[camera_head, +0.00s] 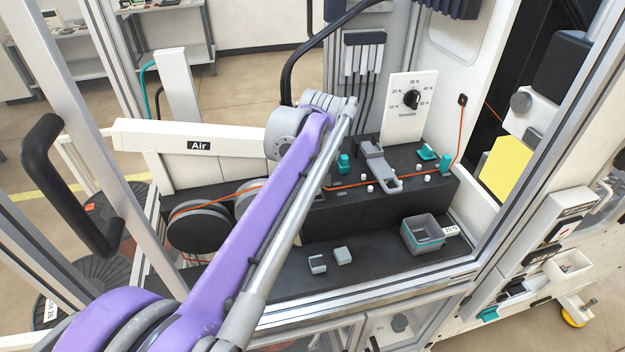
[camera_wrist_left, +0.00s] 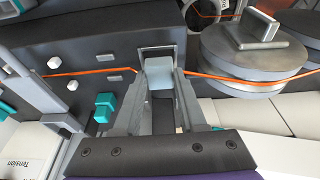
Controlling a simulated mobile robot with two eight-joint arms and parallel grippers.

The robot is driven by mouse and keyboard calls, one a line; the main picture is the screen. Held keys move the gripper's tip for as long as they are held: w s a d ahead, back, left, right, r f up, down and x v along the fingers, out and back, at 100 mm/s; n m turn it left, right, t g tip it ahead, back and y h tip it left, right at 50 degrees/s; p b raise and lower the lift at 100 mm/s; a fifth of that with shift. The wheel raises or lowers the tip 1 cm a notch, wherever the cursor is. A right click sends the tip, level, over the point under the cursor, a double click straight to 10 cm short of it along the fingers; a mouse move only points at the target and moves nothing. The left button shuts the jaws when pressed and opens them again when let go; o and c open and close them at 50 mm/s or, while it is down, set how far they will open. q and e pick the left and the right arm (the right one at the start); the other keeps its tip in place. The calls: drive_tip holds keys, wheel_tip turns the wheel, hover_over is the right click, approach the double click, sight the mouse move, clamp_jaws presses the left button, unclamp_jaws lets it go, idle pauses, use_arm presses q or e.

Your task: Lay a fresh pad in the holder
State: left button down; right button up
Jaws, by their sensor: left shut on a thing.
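My left gripper (camera_wrist_left: 162,88) is shut on a small grey-blue pad (camera_wrist_left: 160,70), which shows between its fingers in the left wrist view. The pad is at the mouth of a grey frame (camera_wrist_left: 157,49), which looks like the holder, on the dark block. Whether the pad is seated or only touching the frame cannot be told. The orange wire (camera_wrist_left: 95,72) runs up to the frame from both sides. In the head view my purple left arm hides the left gripper, the held pad and the frame. My right gripper is not in view.
On the lower black shelf are a grey block (camera_head: 343,256), a C-shaped grey piece (camera_head: 317,263) and a grey bin (camera_head: 423,236). A grey clamp (camera_head: 380,167) and teal pieces (camera_head: 344,163) stand on the block. A wire-wrapped pulley (camera_wrist_left: 255,60) is close beside the frame.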

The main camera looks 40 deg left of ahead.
use_arm(q)
drive_tip(key=shift+f+b, duration=0.3)
drive_tip(key=shift+f, duration=0.3)
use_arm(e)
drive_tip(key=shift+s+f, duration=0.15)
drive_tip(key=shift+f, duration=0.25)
use_arm(q)
drive_tip(key=shift+c, duration=1.9)
unclamp_jaws()
drive_tip(key=shift+r, duration=0.1)
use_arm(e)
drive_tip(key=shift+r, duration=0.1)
use_arm(q)
drive_tip(key=shift+p+v, duration=1.3)
drive_tip(key=shift+v, duration=1.2)
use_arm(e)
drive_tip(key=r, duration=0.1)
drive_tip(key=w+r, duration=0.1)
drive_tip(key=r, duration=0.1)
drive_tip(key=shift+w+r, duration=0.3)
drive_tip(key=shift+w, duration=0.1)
